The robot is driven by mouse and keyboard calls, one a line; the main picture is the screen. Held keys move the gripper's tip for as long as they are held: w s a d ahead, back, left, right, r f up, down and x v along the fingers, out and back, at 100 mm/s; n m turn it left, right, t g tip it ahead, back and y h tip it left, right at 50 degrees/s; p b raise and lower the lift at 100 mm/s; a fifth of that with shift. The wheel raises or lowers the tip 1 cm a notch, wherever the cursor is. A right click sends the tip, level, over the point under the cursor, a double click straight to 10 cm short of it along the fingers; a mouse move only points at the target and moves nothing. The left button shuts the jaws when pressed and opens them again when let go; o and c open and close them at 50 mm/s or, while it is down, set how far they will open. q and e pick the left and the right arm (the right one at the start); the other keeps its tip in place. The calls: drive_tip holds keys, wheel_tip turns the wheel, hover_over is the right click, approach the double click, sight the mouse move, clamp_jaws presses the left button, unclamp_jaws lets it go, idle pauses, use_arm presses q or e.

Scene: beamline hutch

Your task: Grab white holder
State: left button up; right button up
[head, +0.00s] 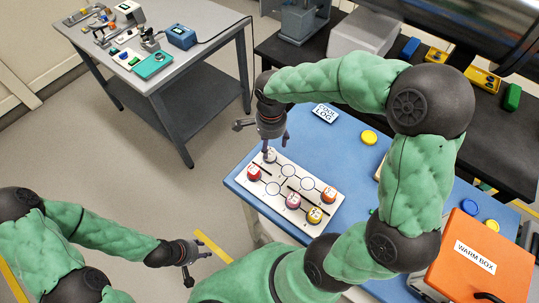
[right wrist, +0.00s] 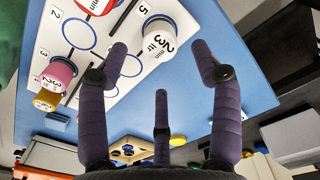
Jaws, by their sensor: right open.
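The white holder (right wrist: 160,38) is a round, dark-rimmed piece with a printed white top. It stands by number 5 on the white board. In the head view the white holder (head: 271,156) is at the board's far left corner, partly hidden by a finger. My right gripper (head: 264,140) is over it, fingers spread and empty. In the right wrist view the holder lies just beyond the spread fingertips of this gripper (right wrist: 161,66), not between them. My left gripper (head: 197,266) hangs low over the floor, fingers apart and empty.
A label block (head: 325,113), a yellow disc (head: 369,137) and the orange warm box (head: 477,262) are nearby. A grey bench (head: 190,75) stands at upper left.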

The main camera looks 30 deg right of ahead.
sight(270, 152)
wheel_tip(270, 152, down, 5)
drive_tip(key=shift+w+a+f+b, duration=0.1)
drive_tip(key=shift+a+b, duration=0.05)
drive_tip(key=shift+b, duration=0.85)
drive_tip(key=c, duration=1.3)
